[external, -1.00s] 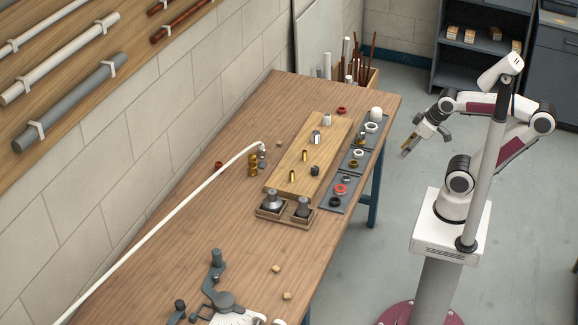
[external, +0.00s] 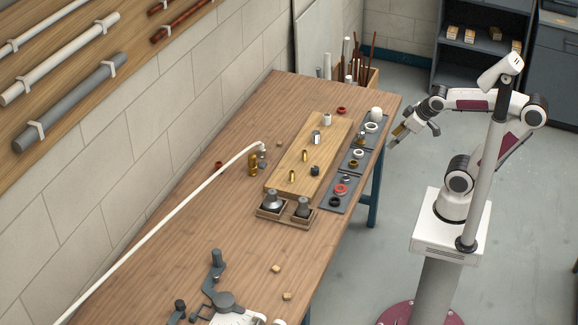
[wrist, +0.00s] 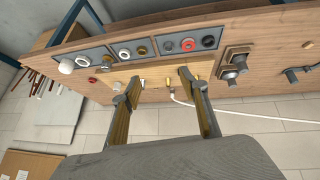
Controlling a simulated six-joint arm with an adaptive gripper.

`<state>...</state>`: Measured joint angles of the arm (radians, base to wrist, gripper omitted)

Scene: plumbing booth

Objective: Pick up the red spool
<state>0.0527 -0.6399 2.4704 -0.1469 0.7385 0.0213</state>
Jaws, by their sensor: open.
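Several red pieces show, and I cannot tell for sure which is the spool. A red ring-shaped piece (external: 341,189) lies on the near dark mat; it also shows in the wrist view (wrist: 188,44). A small red piece (external: 341,110) sits on the bare table beyond the wooden board, and in the wrist view it is at the left (wrist: 92,80). Another small red piece (external: 218,164) lies near the wall side. My gripper (external: 396,139) is open and empty, off the table's right edge. In the wrist view its fingers (wrist: 152,86) are spread, with nothing between them.
A wooden board (external: 312,160) holds brass and metal fittings. Dark mats (external: 351,168) with rings line the table's right edge. Two dark fittings stand in wooden holders (external: 286,216). A white pipe (external: 170,229) crosses the table. The near middle of the table is mostly clear.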

